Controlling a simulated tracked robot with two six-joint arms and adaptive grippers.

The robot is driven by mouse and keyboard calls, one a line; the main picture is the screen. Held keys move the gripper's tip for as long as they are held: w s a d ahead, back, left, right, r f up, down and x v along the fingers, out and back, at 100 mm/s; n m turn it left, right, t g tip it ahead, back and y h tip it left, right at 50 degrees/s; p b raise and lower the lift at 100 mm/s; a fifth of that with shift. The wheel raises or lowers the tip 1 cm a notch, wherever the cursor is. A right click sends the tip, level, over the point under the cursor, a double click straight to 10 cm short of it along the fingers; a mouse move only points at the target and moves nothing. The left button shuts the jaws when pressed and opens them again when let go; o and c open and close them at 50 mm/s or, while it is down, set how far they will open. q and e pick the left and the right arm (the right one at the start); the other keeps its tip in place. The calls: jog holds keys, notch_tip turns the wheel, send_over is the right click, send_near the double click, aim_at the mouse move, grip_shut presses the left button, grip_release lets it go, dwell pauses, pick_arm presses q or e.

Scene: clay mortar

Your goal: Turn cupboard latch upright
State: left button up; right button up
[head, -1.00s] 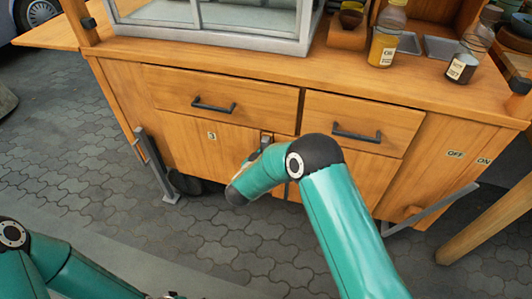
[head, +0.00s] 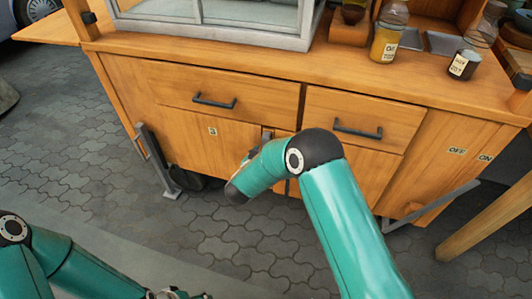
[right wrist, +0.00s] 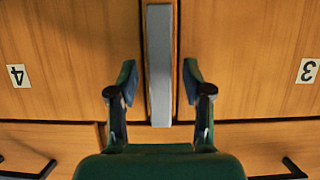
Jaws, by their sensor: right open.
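The latch (right wrist: 159,60) is a flat grey bar on the seam between the cupboard doors numbered 4 and 3. In the right wrist view it runs straight up and down, parallel to the seam. My right gripper (right wrist: 158,80) is open, with one finger on each side of the bar and a visible gap on both sides. In the head view only a small grey piece of the latch (head: 267,134) shows; my right arm hides the rest and most of the right gripper. My left gripper (head: 176,294) is barely in view at the bottom edge, its fingers unclear.
Two drawers with dark handles (head: 214,101) (head: 358,132) sit above the doors. Grey metal legs (head: 160,165) stick out low at the left. Paved floor lies in front.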

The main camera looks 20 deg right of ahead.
jog(key=v, duration=1.1)
jog(key=shift+f, duration=0.1)
